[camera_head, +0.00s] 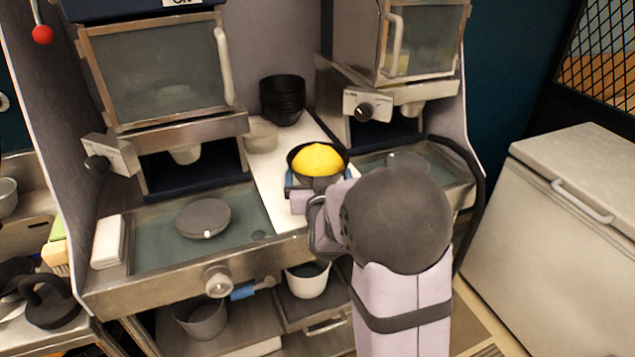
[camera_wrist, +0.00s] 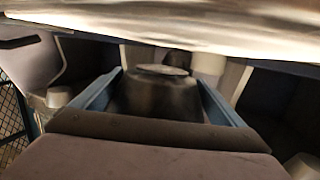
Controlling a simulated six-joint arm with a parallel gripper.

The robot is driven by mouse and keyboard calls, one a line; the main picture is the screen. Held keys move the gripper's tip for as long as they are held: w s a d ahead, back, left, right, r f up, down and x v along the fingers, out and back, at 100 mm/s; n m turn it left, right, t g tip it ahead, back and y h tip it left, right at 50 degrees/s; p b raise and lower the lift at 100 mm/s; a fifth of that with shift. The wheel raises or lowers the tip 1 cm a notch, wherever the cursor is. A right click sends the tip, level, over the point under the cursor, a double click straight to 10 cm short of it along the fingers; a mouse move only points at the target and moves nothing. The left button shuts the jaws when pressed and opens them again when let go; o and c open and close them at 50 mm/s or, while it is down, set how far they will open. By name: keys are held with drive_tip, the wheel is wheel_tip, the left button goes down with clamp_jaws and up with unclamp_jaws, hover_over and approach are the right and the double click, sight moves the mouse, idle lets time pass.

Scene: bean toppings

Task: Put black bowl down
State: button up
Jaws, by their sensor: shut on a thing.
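The black bowl (camera_head: 318,181) is between the fingers of my gripper (camera_head: 316,188) in the head view, above or at the white strip between the two machines. A rounded yellow heap (camera_head: 318,158) fills it and rises above its rim. In the wrist view the dark bowl (camera_wrist: 162,95) sits between the two blue fingers of my gripper (camera_wrist: 164,98), which are shut on its sides. I cannot tell whether the bowl's base touches the surface. My wrist and arm hide part of the area in front of it.
A stack of black bowls (camera_head: 283,100) stands behind, near a small metal container (camera_head: 262,137). The white strip (camera_head: 275,182) is bare left of the bowl. A round dark lid (camera_head: 203,218) lies on the left machine's tray. A white freezer (camera_head: 560,210) stands at right.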

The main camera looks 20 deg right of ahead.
drive_tip(key=shift+f, duration=1.65)
drive_tip(key=shift+f, duration=0.1)
drive_tip(key=shift+f, duration=0.1)
drive_tip(key=o, duration=0.9)
drive_tip(key=shift+o, duration=0.2)
drive_tip(key=shift+r, duration=0.2)
drive_tip(key=b+v, duration=0.1)
drive_tip(key=v, duration=0.4)
drive_tip(key=shift+b+v, duration=1.3)
drive_tip(key=shift+b, duration=0.15)
